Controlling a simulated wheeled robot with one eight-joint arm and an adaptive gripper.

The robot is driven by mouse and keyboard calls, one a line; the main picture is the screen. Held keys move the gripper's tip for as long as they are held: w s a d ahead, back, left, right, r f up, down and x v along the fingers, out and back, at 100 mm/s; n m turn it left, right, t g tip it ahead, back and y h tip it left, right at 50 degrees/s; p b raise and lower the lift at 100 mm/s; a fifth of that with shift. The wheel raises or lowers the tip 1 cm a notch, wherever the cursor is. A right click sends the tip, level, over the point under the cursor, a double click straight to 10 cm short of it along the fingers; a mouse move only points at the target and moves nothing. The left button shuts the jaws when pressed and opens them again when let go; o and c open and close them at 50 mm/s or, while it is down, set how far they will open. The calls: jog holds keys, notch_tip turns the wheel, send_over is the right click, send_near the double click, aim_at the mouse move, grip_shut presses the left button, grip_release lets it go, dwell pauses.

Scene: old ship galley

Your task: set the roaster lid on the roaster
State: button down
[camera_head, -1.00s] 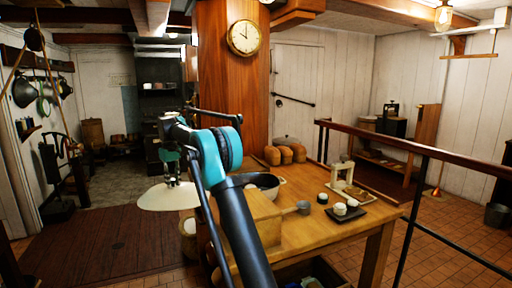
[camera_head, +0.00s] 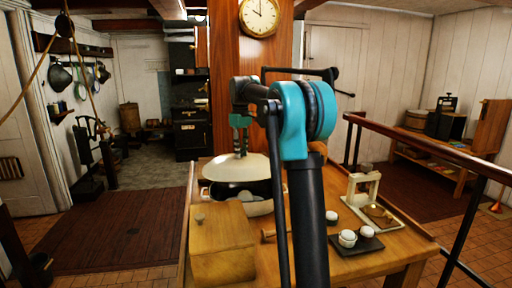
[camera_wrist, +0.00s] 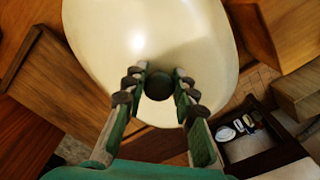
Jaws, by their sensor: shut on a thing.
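The roaster lid (camera_head: 242,167) is a cream oval with a dark knob, hanging roughly level in the head view. My gripper (camera_head: 240,150) is shut on the knob from above. In the wrist view the fingers (camera_wrist: 158,82) close on both sides of the dark knob, and the lid (camera_wrist: 140,35) fills the top middle. The roaster (camera_head: 208,193) stands on the table, pale-rimmed and dark inside, directly below the lid in the head view. The lid hides much of its opening. A dark gap shows between lid and roaster at the front.
A wooden box (camera_head: 222,245) stands in front of the roaster on the wooden table (camera_head: 365,268). A dark tray (camera_head: 368,244) with small cups and a pale stand (camera_head: 362,187) are at the right. My arm hides the table's middle. A railing (camera_head: 420,147) runs along the right.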

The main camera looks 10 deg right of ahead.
jog(key=shift+d, duration=0.6)
jog(key=shift+f, duration=3.65)
jog(key=shift+s+d, duration=0.15)
jog(key=shift+s, duration=0.05)
jog(key=shift+f, duration=0.55)
jog(key=c, duration=1.1)
grip_release()
jog(key=shift+c, duration=0.2)
